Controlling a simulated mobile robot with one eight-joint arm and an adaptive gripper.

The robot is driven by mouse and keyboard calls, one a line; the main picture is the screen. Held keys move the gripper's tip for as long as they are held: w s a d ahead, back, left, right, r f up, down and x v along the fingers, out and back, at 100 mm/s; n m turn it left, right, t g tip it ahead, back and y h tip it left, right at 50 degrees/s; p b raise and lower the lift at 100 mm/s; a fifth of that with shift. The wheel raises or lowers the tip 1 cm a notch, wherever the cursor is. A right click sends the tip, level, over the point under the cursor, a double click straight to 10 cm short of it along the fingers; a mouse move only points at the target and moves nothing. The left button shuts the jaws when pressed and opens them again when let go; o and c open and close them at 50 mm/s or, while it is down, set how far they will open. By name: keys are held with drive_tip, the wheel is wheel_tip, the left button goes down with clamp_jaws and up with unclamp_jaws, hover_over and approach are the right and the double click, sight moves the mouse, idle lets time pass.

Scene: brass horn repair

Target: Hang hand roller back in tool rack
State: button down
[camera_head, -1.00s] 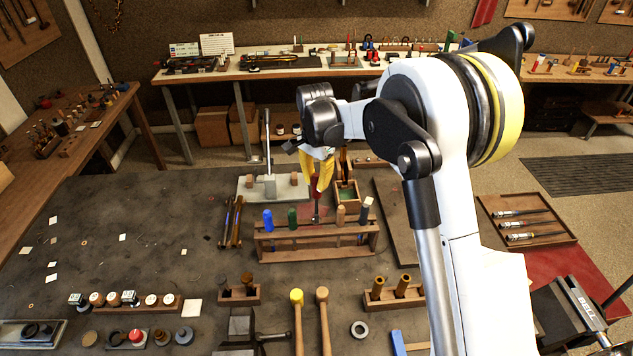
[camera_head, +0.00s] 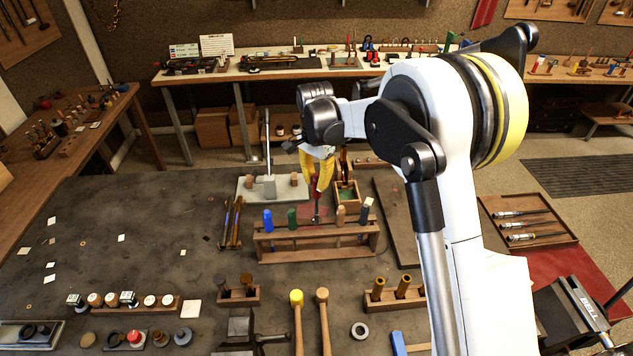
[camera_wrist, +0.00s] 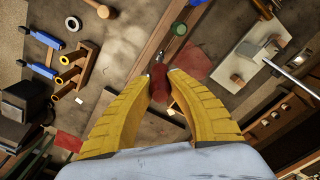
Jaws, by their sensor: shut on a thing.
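My gripper (camera_head: 318,178) has yellow fingers, shut on the hand roller. The roller's dark red handle (camera_head: 316,197) points down from the fingers, with a small metal end below it. In the wrist view the red handle (camera_wrist: 165,88) lies between the fingertips, and the metal end shows at the rack. The wooden tool rack (camera_head: 318,256) stands on the bench below. The roller is upright over or at the gap between the green handle (camera_head: 292,217) and a tan wooden handle (camera_head: 341,215). I cannot tell whether it is inside a slot.
Behind the rack are a grey plate with a lever (camera_head: 268,187) and a green-lined wooden box (camera_head: 347,193). Mallets (camera_head: 297,315) lie in front. The bench left of the rack is mostly clear.

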sight(317, 213)
drive_tip(key=shift+f+b, duration=1.7)
drive_tip(key=shift+f, duration=0.3)
drive_tip(key=shift+b, duration=0.6)
idle(0.4)
drive_tip(key=shift+f, duration=0.2)
drive_tip(key=shift+f+b, duration=3.7)
drive_tip(key=shift+f, duration=0.95)
drive_tip(key=c, duration=1.3)
unclamp_jaws()
drive_tip(key=shift+r, duration=0.1)
drive_tip(key=shift+r, duration=0.15)
wheel_tip(317, 213, up, 12)
drive_tip(key=shift+s+a+f, duration=0.1)
